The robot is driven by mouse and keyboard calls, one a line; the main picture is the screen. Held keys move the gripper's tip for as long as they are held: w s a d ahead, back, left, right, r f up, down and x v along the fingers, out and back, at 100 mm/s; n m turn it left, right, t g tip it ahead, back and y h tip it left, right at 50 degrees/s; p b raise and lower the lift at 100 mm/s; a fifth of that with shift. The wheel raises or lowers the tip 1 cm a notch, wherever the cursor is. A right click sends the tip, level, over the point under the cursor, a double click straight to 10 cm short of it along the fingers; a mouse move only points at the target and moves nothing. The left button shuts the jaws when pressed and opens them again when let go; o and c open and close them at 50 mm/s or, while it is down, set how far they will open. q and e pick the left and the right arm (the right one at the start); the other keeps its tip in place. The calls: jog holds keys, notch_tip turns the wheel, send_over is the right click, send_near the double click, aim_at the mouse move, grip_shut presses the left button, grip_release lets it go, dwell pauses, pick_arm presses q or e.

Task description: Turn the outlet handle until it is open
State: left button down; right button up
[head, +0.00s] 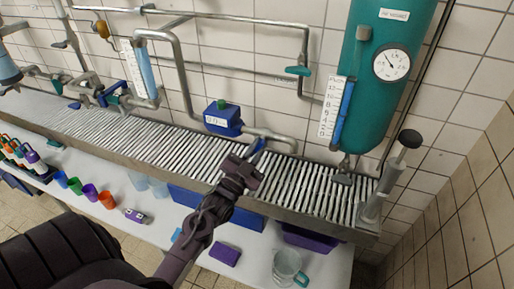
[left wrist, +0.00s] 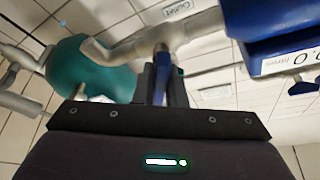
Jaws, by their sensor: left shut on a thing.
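The outlet handle (head: 259,145) is a small blue lever on the grey pipe (head: 278,137) to the right of a blue meter box (head: 222,118). In the left wrist view the blue handle (left wrist: 163,64) sits between my two dark fingers, below the grey pipe (left wrist: 135,42). A label reading "Outlet" (left wrist: 178,9) is on the tiles behind. My left gripper (head: 250,160) reaches up over the grating and is shut on the handle. The fingers partly hide the handle, and its exact angle to the pipe is hard to tell. My right gripper is not in view.
A slatted metal grating (head: 310,188) runs along the wall under the pipes. A teal tank (head: 380,75) with a gauge (head: 392,64) stands at right. Coloured cups (head: 90,192) and a glass jug (head: 287,266) stand on the lower white shelf.

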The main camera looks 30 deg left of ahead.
pick_arm(q)
jog(key=n+y, duration=0.2)
jog(key=n, duration=0.2)
jog(key=n+y+p, duration=0.1)
jog(key=n+y, duration=0.2)
jog(key=n, duration=0.2)
jog(key=shift+n, duration=0.4)
jog(key=c, duration=1.5)
grip_release()
jog(key=shift+f, duration=0.1)
jog(key=shift+s+d+f, duration=0.1)
jog(key=shift+s+f, duration=0.1)
jog(key=shift+s, duration=0.1)
jog(key=b+v, duration=0.2)
jog(key=v, duration=0.5)
jog(key=shift+r, duration=0.1)
